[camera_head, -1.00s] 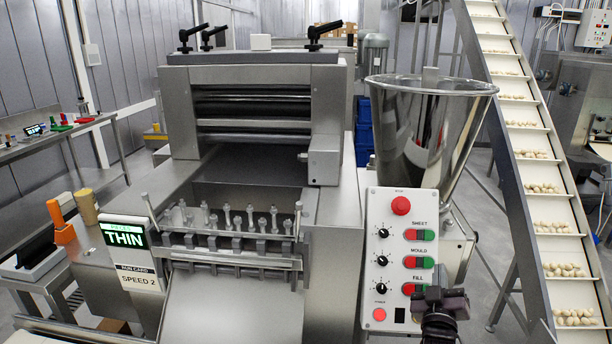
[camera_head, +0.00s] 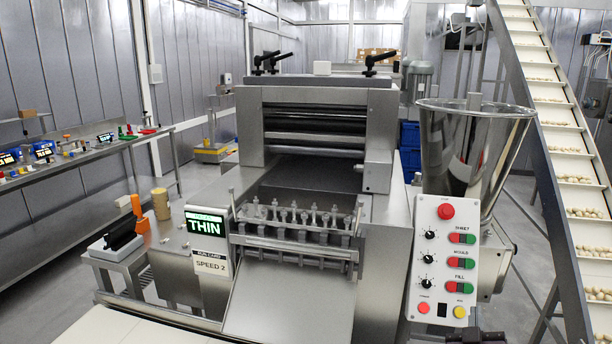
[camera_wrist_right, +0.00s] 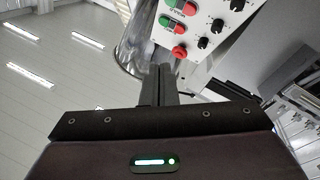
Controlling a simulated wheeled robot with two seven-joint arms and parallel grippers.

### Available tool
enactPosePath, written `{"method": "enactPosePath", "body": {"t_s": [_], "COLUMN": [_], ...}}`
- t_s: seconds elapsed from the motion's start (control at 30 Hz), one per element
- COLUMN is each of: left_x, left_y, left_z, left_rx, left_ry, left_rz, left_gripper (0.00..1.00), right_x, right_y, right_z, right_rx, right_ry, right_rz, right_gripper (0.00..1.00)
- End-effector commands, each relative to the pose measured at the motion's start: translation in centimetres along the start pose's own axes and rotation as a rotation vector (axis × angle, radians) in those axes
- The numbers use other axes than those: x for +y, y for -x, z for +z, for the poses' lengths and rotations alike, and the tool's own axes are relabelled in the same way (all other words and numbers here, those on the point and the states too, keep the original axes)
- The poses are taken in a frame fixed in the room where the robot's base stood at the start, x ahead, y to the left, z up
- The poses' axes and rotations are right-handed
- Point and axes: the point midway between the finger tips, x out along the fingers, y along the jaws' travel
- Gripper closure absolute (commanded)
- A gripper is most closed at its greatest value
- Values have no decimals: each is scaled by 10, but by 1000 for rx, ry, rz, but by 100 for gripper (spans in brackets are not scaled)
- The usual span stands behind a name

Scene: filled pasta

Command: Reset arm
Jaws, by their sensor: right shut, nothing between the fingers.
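My right gripper (camera_head: 472,334) shows only as a dark piece at the bottom edge of the head view, below the control panel (camera_head: 445,255). In the right wrist view its two dark fingers (camera_wrist_right: 158,85) are together with nothing between them. They point toward the panel, which appears there upside down with red and green buttons and black knobs. The panel in the head view has a red button at the top, three red-green button pairs, and a yellow button (camera_head: 460,312) at the lower right. My left gripper is not in view.
The steel pasta machine (camera_head: 315,110) fills the middle, with a display (camera_head: 205,226) reading THIN. A metal hopper (camera_head: 470,150) stands behind the panel. A sloped conveyor (camera_head: 560,140) carrying pale pieces runs at the right. A side bench (camera_head: 100,155) stands left, with grey floor beside it.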

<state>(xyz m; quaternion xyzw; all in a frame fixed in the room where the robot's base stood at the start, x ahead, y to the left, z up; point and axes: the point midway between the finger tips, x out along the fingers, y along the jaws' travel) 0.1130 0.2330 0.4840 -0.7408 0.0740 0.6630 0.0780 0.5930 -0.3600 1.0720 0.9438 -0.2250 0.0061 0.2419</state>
Motion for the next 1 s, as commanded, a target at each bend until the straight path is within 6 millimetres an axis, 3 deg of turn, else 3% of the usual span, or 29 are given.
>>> {"method": "enactPosePath", "body": {"t_s": [0.27,0.47,0.7,1.0], "left_x": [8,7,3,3], "left_y": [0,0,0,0], "left_z": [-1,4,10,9], "left_rx": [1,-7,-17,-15], "left_ry": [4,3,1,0], "left_rz": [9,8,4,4], "left_gripper": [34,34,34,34], "right_x": [-32,-63,-91,-84], "right_y": [32,78,178,271], "right_z": [18,32,45,46], "right_rx": [-159,-345,-675,-962], "right_ry": [-70,-124,-146,-87], "right_rz": [-156,-326,-582,-747], "right_gripper": [100,100,100,100]}}
